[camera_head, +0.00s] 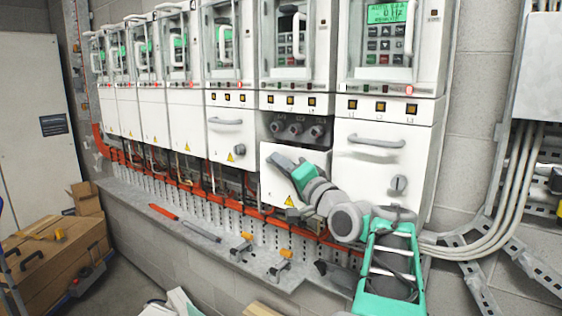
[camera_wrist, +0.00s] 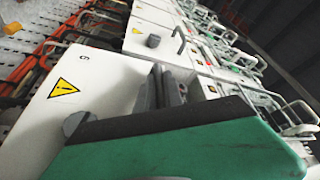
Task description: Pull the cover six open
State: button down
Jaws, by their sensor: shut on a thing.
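Cover six (camera_head: 283,188) is a white panel with a yellow warning triangle in the middle of the drive row. It is tilted outward at its top, and dark round connectors (camera_head: 297,128) show in the gap above it. In the wrist view, cover six (camera_wrist: 103,72) carries a "6" mark, the triangle and a grey round knob (camera_wrist: 76,123). My gripper (camera_head: 285,165), green and dark grey, is shut on the cover's handle (camera_wrist: 174,88). The gripper hides most of that handle in the head view.
The neighbouring covers, left (camera_head: 222,138) and right (camera_head: 365,165), are closed, each with a handle and knob. A grey ledge (camera_head: 195,232) below holds a red-handled tool (camera_head: 163,212) and orange-topped clamps (camera_head: 241,247). Grey cables (camera_head: 512,195) run at right. Boxes (camera_head: 55,250) stand at left.

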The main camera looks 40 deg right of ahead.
notch_tip(320, 180, down, 8)
jog(key=b, duration=0.5)
jog(key=shift+r, duration=0.15)
jog(key=c, duration=1.7)
grip_release()
jog(key=shift+r, duration=0.1)
jog(key=shift+c, duration=0.2)
jog(key=b, duration=0.1)
send_near(281, 192)
jog(key=shift+s+a+r, duration=0.35)
jog(key=shift+a+r, duration=0.25)
jog(key=shift+a, duration=0.05)
jog(key=shift+s+a+r, duration=0.35)
jog(key=shift+a+r, duration=0.25)
